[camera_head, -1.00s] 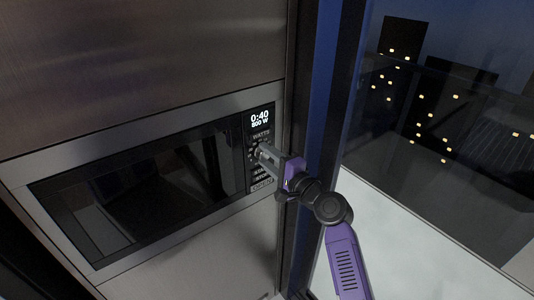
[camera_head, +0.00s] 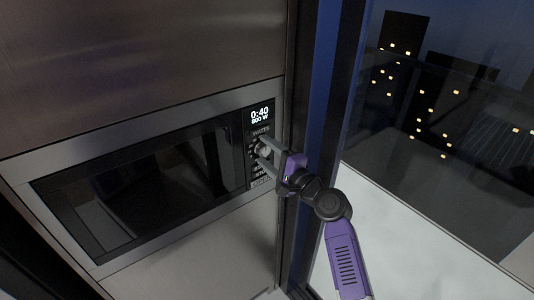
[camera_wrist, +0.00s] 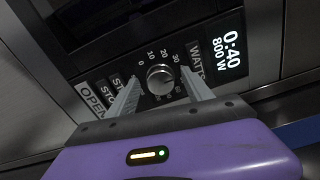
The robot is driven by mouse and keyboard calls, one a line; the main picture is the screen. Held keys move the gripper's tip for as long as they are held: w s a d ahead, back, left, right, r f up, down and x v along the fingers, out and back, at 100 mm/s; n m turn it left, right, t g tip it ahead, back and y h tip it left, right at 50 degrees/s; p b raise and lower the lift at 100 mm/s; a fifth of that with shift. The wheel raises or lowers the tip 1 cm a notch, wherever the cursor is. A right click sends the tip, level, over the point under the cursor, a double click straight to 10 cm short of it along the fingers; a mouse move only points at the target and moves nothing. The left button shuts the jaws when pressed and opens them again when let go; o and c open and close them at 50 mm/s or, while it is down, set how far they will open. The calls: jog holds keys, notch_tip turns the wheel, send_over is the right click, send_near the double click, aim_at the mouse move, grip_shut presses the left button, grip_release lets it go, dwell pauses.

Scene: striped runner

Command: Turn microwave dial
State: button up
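The microwave (camera_head: 130,190) is built into the wall, with a dark glass door and a control panel on its right. Its round silver dial (camera_wrist: 160,79) shows in the wrist view, ringed by numbers. The dial also shows in the head view (camera_head: 264,149), partly covered by my gripper. My gripper (camera_head: 266,153) is open at the panel, with one finger on each side of the dial. In the wrist view a gap shows between the dial and each finger; I cannot tell how far the tips reach along it. The display (camera_wrist: 228,45) reads 0:40 and 800 W.
Buttons marked open, stop and start (camera_wrist: 92,98) lie on one side of the dial, a watts button (camera_wrist: 195,60) on the other. A dark window frame (camera_head: 320,130) stands just right of the microwave, close to my arm.

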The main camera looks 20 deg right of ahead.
jog(key=b+v, duration=0.1)
jog(key=v, duration=0.7)
jog(key=shift+w+r, duration=0.1)
dwell(0.5)
